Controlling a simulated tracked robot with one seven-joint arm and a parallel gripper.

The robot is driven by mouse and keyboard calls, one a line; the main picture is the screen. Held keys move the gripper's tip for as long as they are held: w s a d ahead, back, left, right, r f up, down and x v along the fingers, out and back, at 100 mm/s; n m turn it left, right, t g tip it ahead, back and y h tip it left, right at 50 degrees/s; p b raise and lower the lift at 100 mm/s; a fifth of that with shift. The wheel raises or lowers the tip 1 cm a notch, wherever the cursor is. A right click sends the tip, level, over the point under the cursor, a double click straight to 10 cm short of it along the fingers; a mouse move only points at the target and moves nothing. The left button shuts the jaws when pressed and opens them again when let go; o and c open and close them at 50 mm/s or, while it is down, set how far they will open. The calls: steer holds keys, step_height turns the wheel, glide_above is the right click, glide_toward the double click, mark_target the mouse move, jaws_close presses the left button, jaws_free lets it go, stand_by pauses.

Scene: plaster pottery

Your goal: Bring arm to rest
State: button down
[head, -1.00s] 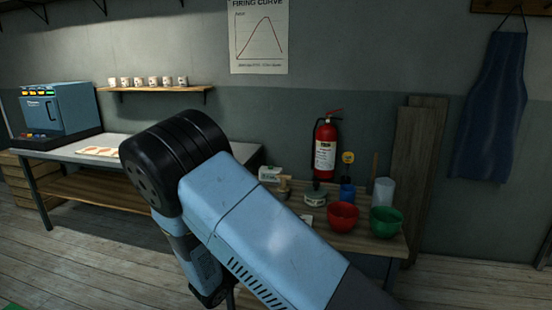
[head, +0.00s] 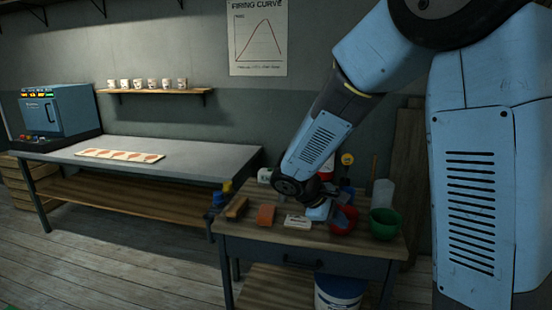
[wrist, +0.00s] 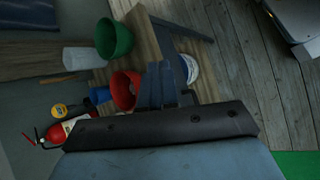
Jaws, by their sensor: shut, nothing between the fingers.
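My arm reaches down from the upper right in the head view and bends at a dark wrist joint over the small wooden table (head: 375,252). The wrist end is low, close to the red bowl (head: 342,222), and covers part of it. In the wrist view my gripper (wrist: 162,75) shows as dark fingers close together with nothing between them. The fingers overlap the edge of the red bowl in that picture; I cannot tell whether they touch it.
A green bowl (head: 384,224), an orange block (head: 266,216) and a brown block (head: 237,207) stand on the small table. A fire extinguisher (wrist: 68,127) is behind. A white bucket (head: 338,290) stands below. The long grey table (head: 200,160) holds a patterned strip (head: 120,155).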

steer(key=s+d+r+m+t+y, duration=0.1)
steer(key=s+d+r+m+y, duration=0.1)
steer(key=s+r, duration=0.3)
steer(key=s+d+r+m+t+y, duration=0.1)
steer(key=s+d+r+m+y, duration=0.1)
steer(key=s+r+m, duration=0.3)
steer(key=s+d+r+m+t+y, duration=0.1)
steer(key=s+r+m+y, duration=0.3)
steer(key=s, duration=0.6)
steer(key=shift+d+r, duration=0.45)
steer(key=shift+d, duration=0.45)
